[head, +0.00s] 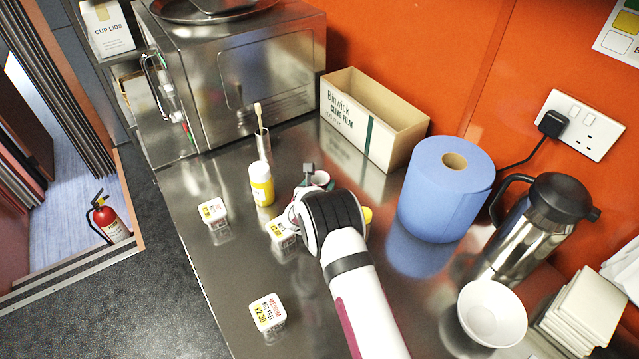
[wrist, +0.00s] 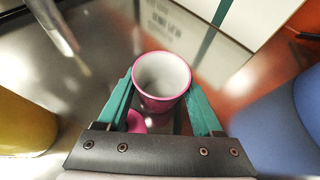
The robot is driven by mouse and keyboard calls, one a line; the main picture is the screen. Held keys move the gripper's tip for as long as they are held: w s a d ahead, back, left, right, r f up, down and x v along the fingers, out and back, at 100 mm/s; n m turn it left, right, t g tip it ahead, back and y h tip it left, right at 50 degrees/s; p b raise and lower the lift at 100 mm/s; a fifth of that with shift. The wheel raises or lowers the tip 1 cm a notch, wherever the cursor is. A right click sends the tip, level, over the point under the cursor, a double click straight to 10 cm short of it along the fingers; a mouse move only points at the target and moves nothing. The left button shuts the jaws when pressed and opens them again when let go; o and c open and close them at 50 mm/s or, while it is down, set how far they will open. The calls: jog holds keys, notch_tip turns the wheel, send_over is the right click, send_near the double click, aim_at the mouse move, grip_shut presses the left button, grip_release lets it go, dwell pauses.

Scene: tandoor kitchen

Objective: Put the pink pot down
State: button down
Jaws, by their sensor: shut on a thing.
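The pink pot (wrist: 163,104) has a pink rim and a pale, empty-looking inside. In the wrist view it stands mouth up between the two teal fingers of my gripper (wrist: 160,88), which is shut on it. A smaller pink patch shows below the pot's left side; I cannot tell if it is a reflection or part of the pot. In the head view the pot (head: 320,178) shows only in part, beyond my wrist, above the steel counter (head: 225,270). I cannot tell whether its base touches the counter.
A yellow-labelled bottle (head: 262,186) stands left of my gripper, with small labelled tubs (head: 213,211) nearby. A blue paper roll (head: 446,190) stands close on the right, and a cling film box (head: 372,120) behind. A steel flask (head: 530,230) and white bowl (head: 490,312) are farther right. The front-left counter has bare room.

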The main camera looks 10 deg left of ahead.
jog(key=shift+f, duration=0.1)
jog(key=shift+c, duration=0.2)
grip_release()
